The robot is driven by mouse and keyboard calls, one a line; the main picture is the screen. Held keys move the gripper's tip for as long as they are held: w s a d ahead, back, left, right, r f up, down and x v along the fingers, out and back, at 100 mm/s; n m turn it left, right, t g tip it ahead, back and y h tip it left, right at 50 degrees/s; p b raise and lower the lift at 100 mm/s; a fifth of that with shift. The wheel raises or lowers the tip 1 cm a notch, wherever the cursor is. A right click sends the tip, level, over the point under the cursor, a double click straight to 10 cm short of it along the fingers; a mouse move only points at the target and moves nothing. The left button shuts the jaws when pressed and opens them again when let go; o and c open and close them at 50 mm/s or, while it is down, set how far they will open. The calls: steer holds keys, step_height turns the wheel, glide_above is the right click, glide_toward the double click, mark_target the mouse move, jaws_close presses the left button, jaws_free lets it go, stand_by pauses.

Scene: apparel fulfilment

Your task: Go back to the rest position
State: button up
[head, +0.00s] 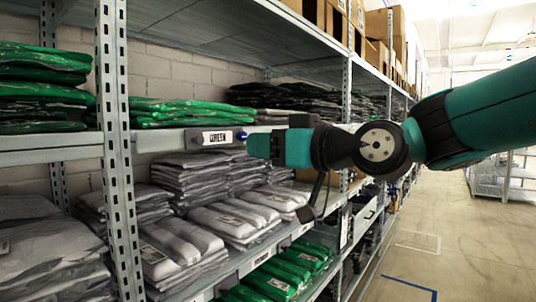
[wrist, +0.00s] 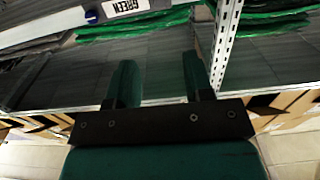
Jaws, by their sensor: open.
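My teal and black arm reaches in from the right in the head view, with my gripper (head: 258,147) in front of the shelf rack. In the wrist view, the two fingers of my gripper (wrist: 160,78) stand wide apart with nothing between them. In the head view, a label (head: 218,137) sits on the shelf edge just left of my gripper.
Green bagged garments (head: 175,112) lie on the upper shelf, and grey bagged stacks (head: 205,175) lie below. A perforated metal upright (head: 117,150) stands at left. Cardboard boxes (head: 385,25) fill the top shelf.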

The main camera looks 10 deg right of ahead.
steer(key=shift+s+d, duration=0.25)
steer(key=shift+s, duration=0.1)
steer(key=s+f+g+h, duration=0.4)
steer(key=s+f+g, duration=0.4)
steer(key=s+f, duration=0.6)
steer(key=s+d+f+m+g+h, duration=0.1)
steer(key=s+d+f+g+h, duration=0.2)
steer(key=s+f, duration=0.6)
steer(key=g, duration=0.2)
steer(key=shift+s+d+g, duration=0.15)
steer(key=shift+d+g, duration=0.05)
steer(key=shift+g, duration=0.2)
steer(key=shift+f, duration=0.1)
